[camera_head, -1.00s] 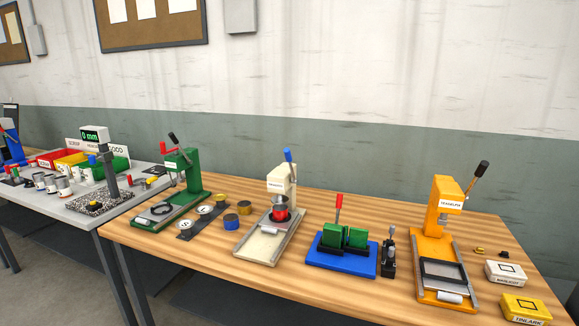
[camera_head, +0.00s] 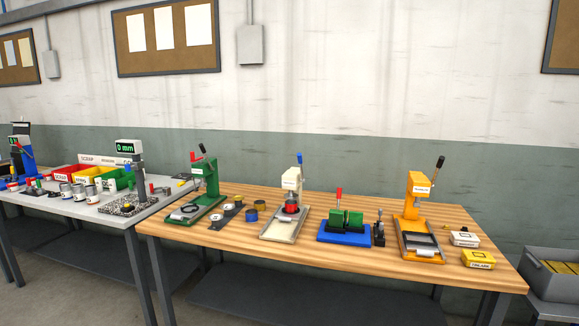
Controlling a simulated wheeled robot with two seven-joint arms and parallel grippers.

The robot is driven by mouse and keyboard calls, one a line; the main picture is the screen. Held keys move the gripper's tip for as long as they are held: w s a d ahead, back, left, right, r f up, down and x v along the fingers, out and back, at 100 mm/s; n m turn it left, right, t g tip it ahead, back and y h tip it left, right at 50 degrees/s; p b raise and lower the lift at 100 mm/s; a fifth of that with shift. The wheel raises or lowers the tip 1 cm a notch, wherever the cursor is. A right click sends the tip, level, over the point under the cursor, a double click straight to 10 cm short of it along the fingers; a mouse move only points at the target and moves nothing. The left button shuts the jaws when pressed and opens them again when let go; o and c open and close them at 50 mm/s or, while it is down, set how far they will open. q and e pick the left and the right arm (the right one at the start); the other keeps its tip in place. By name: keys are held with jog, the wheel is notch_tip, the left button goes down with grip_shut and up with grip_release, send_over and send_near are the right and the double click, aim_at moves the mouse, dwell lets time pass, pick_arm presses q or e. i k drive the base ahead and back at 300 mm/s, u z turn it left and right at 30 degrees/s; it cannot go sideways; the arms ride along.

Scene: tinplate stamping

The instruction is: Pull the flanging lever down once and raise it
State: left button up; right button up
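Several lever machines stand on the wooden bench; their labels are too small to read surely, so I cannot tell which bears the flanging lever. The cream press (camera_head: 291,183) has a blue-tipped lever (camera_head: 299,160) pointing up and a red round part (camera_head: 291,207) under its head. The green press (camera_head: 206,180) has a dark-tipped lever (camera_head: 202,148) and a red-tipped one. The orange press (camera_head: 413,202) has a black-tipped lever (camera_head: 439,163) pointing up and right. A blue-based fixture (camera_head: 345,238) with green blocks has a red-handled lever (camera_head: 339,194), upright. Neither gripper is in view.
The wooden bench (camera_head: 480,283) has bare front margins. White and yellow boxes (camera_head: 478,259) lie at its right end. A grey crate (camera_head: 555,285) stands at far right. A grey table (camera_head: 100,220) with bins and a gauge adjoins at left. Open floor shows at lower left.

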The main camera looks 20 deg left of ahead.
aim_at(299, 157)
jog(key=z, duration=0.25)
jog(key=k, duration=0.15)
jog(key=u, duration=1.2)
jog(key=i, duration=1.8)
jog(key=z, duration=0.7)
